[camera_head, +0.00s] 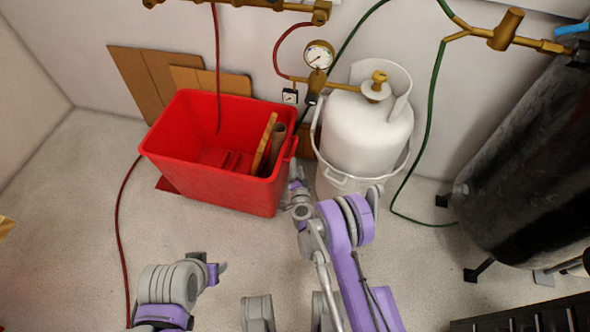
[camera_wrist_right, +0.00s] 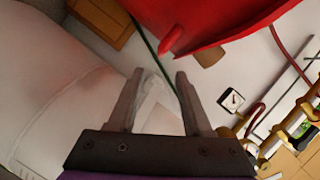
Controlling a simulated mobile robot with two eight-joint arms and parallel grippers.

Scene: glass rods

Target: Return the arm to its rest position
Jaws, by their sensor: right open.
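My right arm reaches up from the bottom of the head view. Its right gripper (camera_head: 296,172) is partly hidden there, close to the right side of the red bin (camera_head: 215,190) and left of the white gas cylinder (camera_head: 365,130). In the right wrist view the two fingers of the right gripper (camera_wrist_right: 160,80) stand apart with nothing between them. The red bin (camera_wrist_right: 215,25) and the white cylinder (camera_wrist_right: 50,90) also show there. My left gripper (camera_head: 212,270) is low at the left in the head view, over bare floor, and its fingers are not clear.
Brown boards stand inside the bin, and cardboard (camera_head: 160,80) leans behind it. A pressure gauge (camera_head: 319,54) and brass pipes are on the wall. Green and red hoses hang down. A large black tank (camera_head: 530,160) stands at the right.

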